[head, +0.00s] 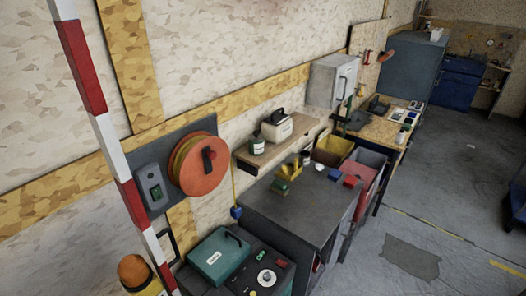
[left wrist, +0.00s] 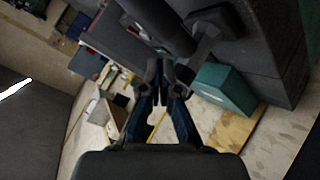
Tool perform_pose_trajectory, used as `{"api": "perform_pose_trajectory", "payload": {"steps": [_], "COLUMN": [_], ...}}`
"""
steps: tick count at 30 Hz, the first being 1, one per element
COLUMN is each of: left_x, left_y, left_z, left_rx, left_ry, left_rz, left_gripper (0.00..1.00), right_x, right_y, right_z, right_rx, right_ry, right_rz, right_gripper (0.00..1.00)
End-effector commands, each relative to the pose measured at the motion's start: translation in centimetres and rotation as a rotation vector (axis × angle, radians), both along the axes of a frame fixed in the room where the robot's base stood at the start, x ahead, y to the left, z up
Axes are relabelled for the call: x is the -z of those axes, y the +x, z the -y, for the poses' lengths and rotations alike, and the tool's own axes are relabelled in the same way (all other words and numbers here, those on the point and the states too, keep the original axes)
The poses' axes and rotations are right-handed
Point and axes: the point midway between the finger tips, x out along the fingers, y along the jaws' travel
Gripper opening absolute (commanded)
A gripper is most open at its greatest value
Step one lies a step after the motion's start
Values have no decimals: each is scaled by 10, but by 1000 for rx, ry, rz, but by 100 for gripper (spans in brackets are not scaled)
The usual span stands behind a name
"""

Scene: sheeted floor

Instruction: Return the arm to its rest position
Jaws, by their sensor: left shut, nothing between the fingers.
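My left gripper (left wrist: 160,72) shows in the left wrist view, its dark fingers together at the tips and nothing held between them. Below and behind it in that view are blurred parts of the workplace, with a teal box (left wrist: 224,88) to its right. Neither of my arms shows in the head view. My right gripper is in neither view.
In the head view, a grey bench (head: 300,205) stands along the wall beside a teal case (head: 217,258). An orange reel (head: 198,165) hangs on the wall near a red-and-white pole (head: 103,118). The floor (head: 445,215) at right is mostly open.

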Motion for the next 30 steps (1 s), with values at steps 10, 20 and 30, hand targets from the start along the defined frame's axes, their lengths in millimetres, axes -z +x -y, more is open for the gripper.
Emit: {"api": "perform_pose_trajectory", "payload": {"steps": [10,20,30], "left_x": [-6,-32,58], "left_y": [-136,-211,-196], "left_z": [-63,-106,-103], "left_rx": [145,162,177], "left_ry": [413,612,609], "left_rz": [-264,-430,-463], "left_gripper": [0,0,0], "right_x": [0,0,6], "right_y": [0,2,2], "right_z": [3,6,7], "right_rx": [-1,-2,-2], "right_ry": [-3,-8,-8], "right_rz": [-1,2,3], "right_gripper": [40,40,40]}}
